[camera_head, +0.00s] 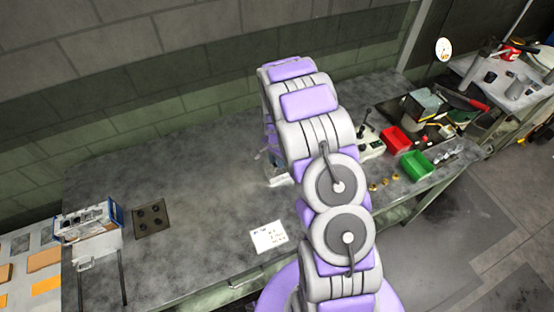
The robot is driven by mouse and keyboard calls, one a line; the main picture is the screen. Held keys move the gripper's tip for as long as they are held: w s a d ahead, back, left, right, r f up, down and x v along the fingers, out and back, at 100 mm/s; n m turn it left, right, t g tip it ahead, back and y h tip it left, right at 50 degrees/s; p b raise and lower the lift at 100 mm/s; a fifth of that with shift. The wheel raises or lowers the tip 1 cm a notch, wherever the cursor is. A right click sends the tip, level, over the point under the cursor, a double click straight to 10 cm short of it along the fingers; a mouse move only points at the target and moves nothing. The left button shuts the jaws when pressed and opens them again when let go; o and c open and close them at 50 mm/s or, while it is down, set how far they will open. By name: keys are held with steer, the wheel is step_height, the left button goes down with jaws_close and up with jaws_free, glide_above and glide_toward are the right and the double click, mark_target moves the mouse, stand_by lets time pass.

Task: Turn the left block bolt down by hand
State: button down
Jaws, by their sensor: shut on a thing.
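My gripper (268,154) is at the middle of the grey workbench (200,190), pointing down, mostly hidden behind my arm. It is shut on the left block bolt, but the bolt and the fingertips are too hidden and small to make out. A pale, light-coloured piece (279,181) shows just below the gripper at the bench top, partly covered by my arm. I cannot tell whether it is part of the block. No other block bolt can be made out.
A dark plate with several round holes (151,218) and a blue-white box (88,224) are at left. A paper note (268,236) lies near the front edge. Red (396,139) and green (416,164) bins and small brass parts (385,182) stand right.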

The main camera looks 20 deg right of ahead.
stand_by(0.4)
steer(key=c, duration=0.9)
jaws_free()
steer(key=shift+a, duration=0.1)
step_height(320, 180, up, 17)
steer(key=shift+w+r+p, duration=0.1)
steer(key=shift+r+p, duration=0.05)
steer(key=shift+p, duration=0.15)
